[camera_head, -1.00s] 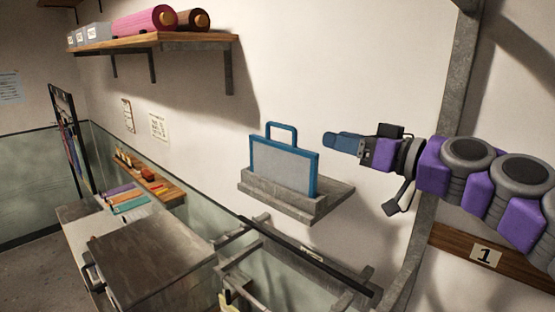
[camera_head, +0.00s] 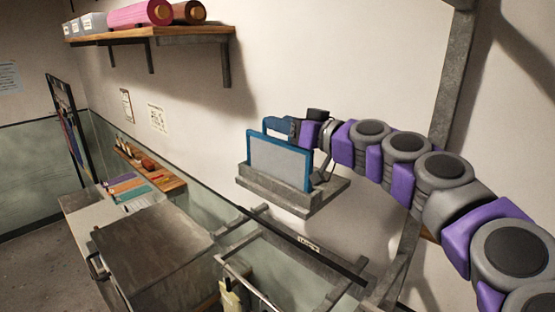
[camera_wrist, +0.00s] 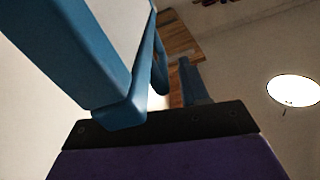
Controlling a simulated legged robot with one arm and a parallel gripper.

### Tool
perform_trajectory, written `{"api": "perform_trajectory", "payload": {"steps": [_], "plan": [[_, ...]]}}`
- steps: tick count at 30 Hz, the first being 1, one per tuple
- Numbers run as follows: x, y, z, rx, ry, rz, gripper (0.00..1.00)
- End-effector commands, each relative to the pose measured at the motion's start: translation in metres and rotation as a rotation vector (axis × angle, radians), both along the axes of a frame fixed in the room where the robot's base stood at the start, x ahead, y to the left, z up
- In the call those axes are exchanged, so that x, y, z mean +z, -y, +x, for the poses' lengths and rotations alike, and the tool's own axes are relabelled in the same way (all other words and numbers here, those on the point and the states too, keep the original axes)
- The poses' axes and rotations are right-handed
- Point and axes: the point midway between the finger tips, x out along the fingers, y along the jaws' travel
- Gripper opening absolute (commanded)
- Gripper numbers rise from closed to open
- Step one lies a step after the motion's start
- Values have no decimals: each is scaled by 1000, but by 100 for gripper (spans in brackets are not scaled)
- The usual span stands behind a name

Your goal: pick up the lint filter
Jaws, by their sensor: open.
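The lint filter (camera_head: 280,160) is a pale grey panel in a blue frame with a blue loop handle on top. It stands upright in a grey metal holder (camera_head: 275,192) on the wall. My gripper (camera_head: 279,124), with blue fingers, is open at the handle, level with the top of the frame. It overlaps the handle in the head view, and I cannot tell whether they touch. In the wrist view, blue bars lie close at the upper left and middle. Which are fingers and which are filter is hard to tell there.
A wooden shelf (camera_head: 165,35) with rolls and grey boxes is on the wall at the upper left. A metal rail frame (camera_head: 300,240) and a grey metal-topped unit (camera_head: 150,245) are below the holder. A grey post (camera_head: 450,80) rises behind my arm. The wall above the filter is clear.

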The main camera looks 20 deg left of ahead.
Motion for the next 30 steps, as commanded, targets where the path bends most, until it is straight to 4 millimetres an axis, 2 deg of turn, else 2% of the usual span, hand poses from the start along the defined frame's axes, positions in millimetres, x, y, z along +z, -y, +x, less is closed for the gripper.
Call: {"api": "perform_trajectory", "payload": {"steps": [4,13,27,30], "plan": [[-1,-18,7,-1,-1,-4,45],[-1,-21,7,-2,1,-3,45],[-1,-18,7,-2,0,-2,1],[-1,-20,7,-2,1,-3,0]]}}
